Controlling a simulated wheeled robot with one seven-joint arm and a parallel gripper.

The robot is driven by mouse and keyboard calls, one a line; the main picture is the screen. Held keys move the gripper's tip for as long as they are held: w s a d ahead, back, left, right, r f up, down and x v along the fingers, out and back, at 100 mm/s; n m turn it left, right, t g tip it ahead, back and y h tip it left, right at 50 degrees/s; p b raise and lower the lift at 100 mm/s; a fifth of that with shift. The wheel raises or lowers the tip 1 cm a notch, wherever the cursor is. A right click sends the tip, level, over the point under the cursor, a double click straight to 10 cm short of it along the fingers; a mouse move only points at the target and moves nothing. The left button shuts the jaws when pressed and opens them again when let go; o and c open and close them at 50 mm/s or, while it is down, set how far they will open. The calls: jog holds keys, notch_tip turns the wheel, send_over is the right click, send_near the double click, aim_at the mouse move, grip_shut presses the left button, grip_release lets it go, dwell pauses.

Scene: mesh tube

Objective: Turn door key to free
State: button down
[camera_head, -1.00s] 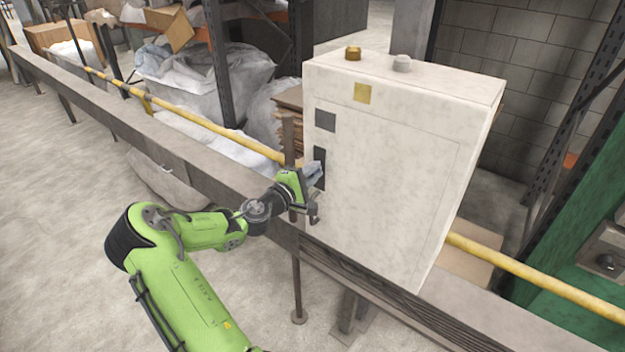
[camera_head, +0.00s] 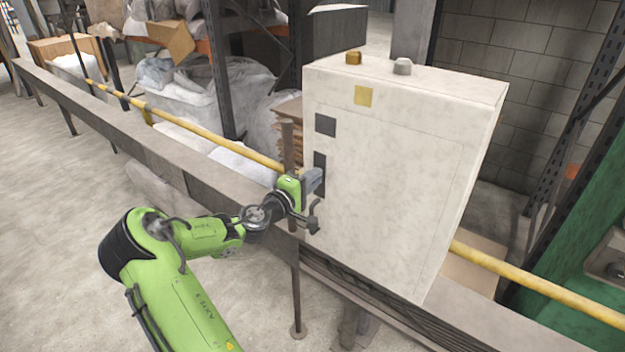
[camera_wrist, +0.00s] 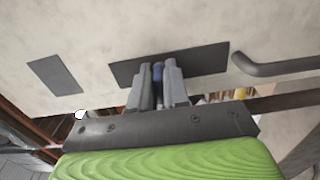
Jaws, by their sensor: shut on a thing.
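My gripper (camera_wrist: 157,78) is shut on the key. In the head view, my gripper (camera_head: 314,180) is at the left edge of the cabinet front (camera_head: 380,200), at the dark plate (camera_head: 319,160). My fingers hide most of the key, so its turn angle is hard to tell.
A dark curved handle (camera_wrist: 270,68) sits close beside the plate on the cabinet. A grey square (camera_head: 325,124) and a yellow square (camera_head: 362,95) are above. A yellow rail (camera_head: 210,126) and a metal beam (camera_head: 150,140) run behind my arm.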

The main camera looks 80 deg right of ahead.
jog(key=c, duration=1.2)
grip_release()
jog(key=v, duration=1.5)
jog(key=shift+w+a+p, duration=0.2)
jog(key=shift+a+p, duration=0.15)
jog(key=shift+p, duration=0.1)
